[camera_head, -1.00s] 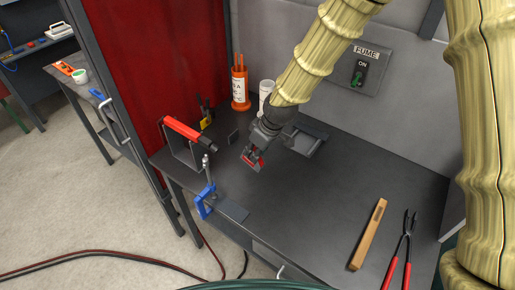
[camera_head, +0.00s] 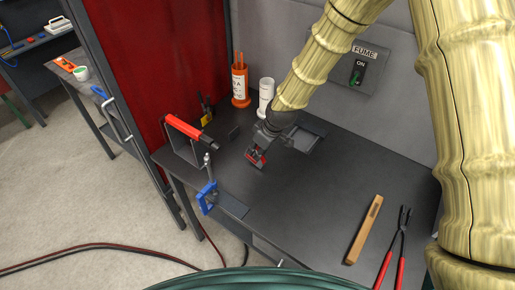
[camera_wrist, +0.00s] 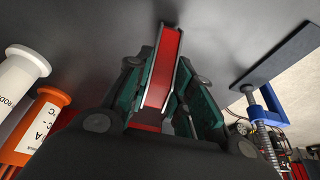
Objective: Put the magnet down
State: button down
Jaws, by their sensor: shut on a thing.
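The magnet (camera_head: 255,158) is a red piece with grey edges, held in my gripper (camera_head: 258,154) over the dark workbench (camera_head: 290,200). In the wrist view the magnet (camera_wrist: 163,70) stands between the two green-padded fingers of my gripper (camera_wrist: 160,95), which are shut on it. Its far end points at the grey bench top. I cannot tell whether that end touches the bench or is just above it.
A red-handled torch in a stand (camera_head: 188,130) and a blue clamp (camera_head: 207,197) are at the left edge. A wooden bar (camera_head: 363,230) and red-handled tongs (camera_head: 394,250) lie right. Mid-bench is clear.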

jog(key=shift+f, duration=0.3)
jog(key=c, duration=1.2)
grip_release()
jog(key=shift+c, duration=0.2)
jog(key=shift+r, duration=0.1)
jog(key=shift+r, duration=0.3)
jog(key=b+v, duration=0.3)
jog(key=v, duration=0.9)
jog(key=shift+a+f, duration=0.1)
